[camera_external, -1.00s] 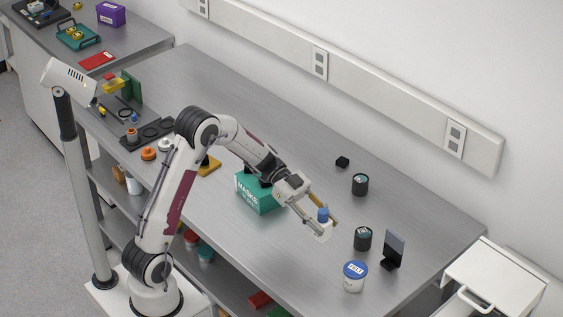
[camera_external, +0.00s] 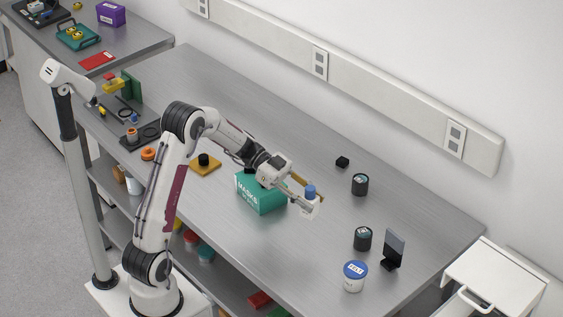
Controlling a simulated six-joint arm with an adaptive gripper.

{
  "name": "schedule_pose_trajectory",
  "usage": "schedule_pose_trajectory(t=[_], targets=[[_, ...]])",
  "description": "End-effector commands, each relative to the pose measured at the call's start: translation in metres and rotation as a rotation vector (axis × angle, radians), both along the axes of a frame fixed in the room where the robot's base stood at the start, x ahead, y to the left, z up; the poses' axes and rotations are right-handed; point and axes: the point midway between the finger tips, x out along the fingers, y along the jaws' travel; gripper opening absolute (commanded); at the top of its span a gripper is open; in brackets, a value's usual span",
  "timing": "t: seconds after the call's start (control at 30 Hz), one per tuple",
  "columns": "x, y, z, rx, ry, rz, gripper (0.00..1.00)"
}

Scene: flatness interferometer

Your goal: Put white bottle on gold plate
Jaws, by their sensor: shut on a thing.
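A white bottle with a blue cap (camera_external: 310,191) is held upright between the fingers of my gripper (camera_external: 310,203), over the right-middle part of the steel table. My gripper is shut on the bottle, and its fingers hide part of the white body. The gold plate (camera_external: 210,170) lies flat on the table, left of the green box and well to the left of the bottle. A black knob-like piece (camera_external: 203,159) shows on the plate. My arm reaches over between the plate and the bottle.
A green masks box (camera_external: 258,197) stands under my forearm, between bottle and plate. Black jars (camera_external: 360,184) (camera_external: 363,238), a blue-lidded white tub (camera_external: 355,276) and a dark upright stand (camera_external: 394,250) are to the right.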

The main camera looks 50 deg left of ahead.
Motion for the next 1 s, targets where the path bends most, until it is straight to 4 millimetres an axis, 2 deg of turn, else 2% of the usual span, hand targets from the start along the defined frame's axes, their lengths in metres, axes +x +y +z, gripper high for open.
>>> schedule_pose_trajectory(t=[0.03, 0.37, 0.6, 0.8, 1.0], targets=[[0.005, 0.014, 0.004, -0.001, -0.002, 0.039, 0.08], [0.038, 0.102, 0.026, 0.000, -0.002, 0.330, 0.08], [0.057, 0.180, 0.042, 0.000, -0.001, 0.585, 0.08], [0.064, 0.246, 0.052, -0.002, 0.000, 0.798, 0.08], [0.062, 0.314, 0.060, -0.001, -0.001, 1.010, 0.08]])
